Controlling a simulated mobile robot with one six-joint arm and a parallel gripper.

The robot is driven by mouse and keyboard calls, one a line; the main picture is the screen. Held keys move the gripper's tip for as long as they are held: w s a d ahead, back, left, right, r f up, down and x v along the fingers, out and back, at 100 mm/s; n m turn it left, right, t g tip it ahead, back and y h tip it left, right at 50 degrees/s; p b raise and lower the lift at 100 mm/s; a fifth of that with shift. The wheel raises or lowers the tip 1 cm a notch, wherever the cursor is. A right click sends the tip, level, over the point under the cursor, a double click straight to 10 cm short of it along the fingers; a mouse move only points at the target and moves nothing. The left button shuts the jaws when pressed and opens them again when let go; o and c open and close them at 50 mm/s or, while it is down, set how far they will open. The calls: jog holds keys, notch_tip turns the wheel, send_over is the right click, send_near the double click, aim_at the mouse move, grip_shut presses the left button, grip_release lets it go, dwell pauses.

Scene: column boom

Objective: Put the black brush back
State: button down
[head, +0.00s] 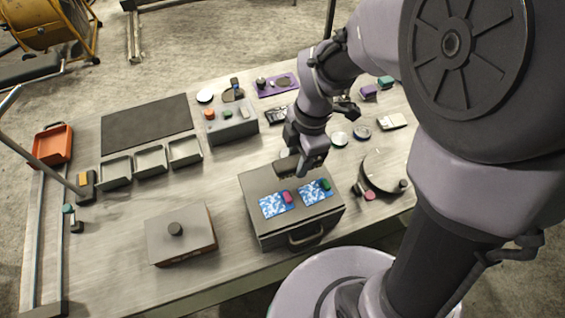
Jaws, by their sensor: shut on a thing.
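My gripper (303,172) is in the middle of the head view, pointing down over the back part of a dark grey box (271,229) with a front handle. It is shut on a small dark thing that looks like the black brush (287,165). The brush is small in this view and partly hidden by my gripper. I cannot tell whether it touches the box top. Two blue-and-white patterned cards lie on the box, the left one (270,207) with a pink piece, the right one (314,197) with a green piece.
A lidded grey box (181,240) stands front left. Several open grey trays (151,160) and a dark mat (146,125) lie behind it. A grey block (230,126) holds small coloured pieces. Bare table lies between the two boxes.

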aim_at(284, 159)
jog(key=a, duration=0.3)
jog(key=shift+w+a+f, duration=0.15)
jog(key=shift+w+f, duration=0.05)
jog(key=shift+w, duration=0.2)
notch_tip(284, 159, down, 4)
jog(key=shift+r+b, duration=0.15)
jog(key=shift+b, duration=0.9)
jog(key=shift+w+a+r, duration=0.1)
jog(key=shift+r, duration=0.05)
jog(key=c, duration=1.4)
grip_release()
jog(key=shift+f, duration=0.2)
jog(key=o, duration=0.4)
jog(key=shift+o, duration=0.2)
jog(key=shift+r, duration=0.15)
